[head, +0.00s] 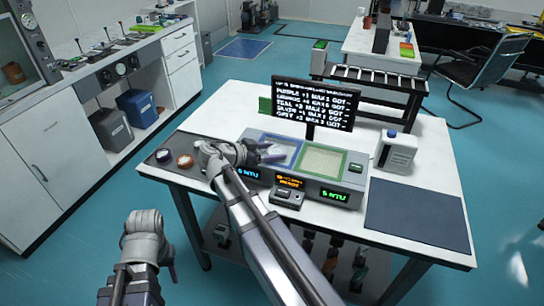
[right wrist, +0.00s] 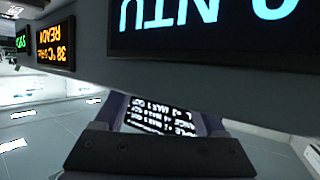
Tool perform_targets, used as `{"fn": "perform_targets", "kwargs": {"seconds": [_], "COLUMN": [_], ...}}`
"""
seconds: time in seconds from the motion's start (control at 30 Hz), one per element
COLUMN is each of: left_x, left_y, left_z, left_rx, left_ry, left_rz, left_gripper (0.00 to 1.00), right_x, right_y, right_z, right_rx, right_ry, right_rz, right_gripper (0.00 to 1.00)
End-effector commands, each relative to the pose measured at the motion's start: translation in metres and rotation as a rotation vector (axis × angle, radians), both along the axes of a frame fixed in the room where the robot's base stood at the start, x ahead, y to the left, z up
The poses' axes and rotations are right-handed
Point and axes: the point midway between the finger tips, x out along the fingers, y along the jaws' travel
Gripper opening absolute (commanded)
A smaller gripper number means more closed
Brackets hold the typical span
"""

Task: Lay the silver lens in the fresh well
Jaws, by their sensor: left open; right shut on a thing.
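My right gripper (head: 268,154) is shut over the blue-rimmed well (head: 288,143) in the head view. What it holds looks to be the silver lens, though the fingers hide most of it and it is too small to make out. A green-rimmed well (head: 324,160) lies just to the right. I cannot tell from a label which well is the fresh one. My left gripper (head: 172,260) is open and empty, off the table's left front.
A black sign (head: 313,104) stands behind the wells. Lit displays, a blue one (right wrist: 205,15) and an orange one (right wrist: 55,46), line the well unit's front.

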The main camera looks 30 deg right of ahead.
Motion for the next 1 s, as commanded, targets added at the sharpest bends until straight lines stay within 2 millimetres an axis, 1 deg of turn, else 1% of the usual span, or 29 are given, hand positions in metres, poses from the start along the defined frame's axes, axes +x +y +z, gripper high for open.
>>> {"fn": "perform_targets", "kwargs": {"seconds": [0.17, 0.3, 0.33, 0.4, 0.43, 0.67, 0.77, 0.87, 1.0], "left_x": [0.0, 0.0, 0.0, 0.0, 0.0, 0.0, 0.0, 0.0, 0.0], "left_y": [0.0, 0.0, 0.0, 0.0, 0.0, 0.0, 0.0, 0.0, 0.0], "left_z": [0.002, -0.003, -0.002, -0.001, -0.001, -0.001, 0.004, 0.01, 0.023], "left_rx": [0.0, 0.0, 0.0, 0.0, 0.0, 0.0, 0.0, 0.0, 0.0], "left_ry": [0.0, 0.0, 0.0, 0.0, 0.0, 0.0, 0.0, 0.0, 0.0], "left_rz": [0.0, 0.0, 0.0, 0.0, 0.0, 0.0, 0.0, 0.0, 0.0], "left_gripper": [0.5, 0.5, 0.5, 0.5, 0.5, 0.5, 0.5, 0.5, 0.5], "right_x": [0.0, 0.0, 0.0, 0.0, 0.0, 0.0, 0.0, -0.001, -0.004], "right_y": [0.0, 0.0, 0.0, 0.0, 0.0, 0.0, 0.0, 0.014, 0.04], "right_z": [0.002, -0.003, -0.002, -0.001, -0.001, -0.001, 0.004, 0.01, 0.023], "right_rx": [0.0, 0.0, 0.0, 0.0, 0.0, 0.0, 0.0, 0.0, 0.0], "right_ry": [0.0, 0.0, 0.0, 0.0, 0.0, 0.0, 0.0, -0.001, 0.0], "right_rz": [0.0, 0.0, 0.0, 0.0, 0.0, 0.0, 0.0, 0.004, 0.004], "right_gripper": [0.15, 0.15, 0.75, 0.83, 0.85, 0.85, 0.85, 0.85, 0.85]}}
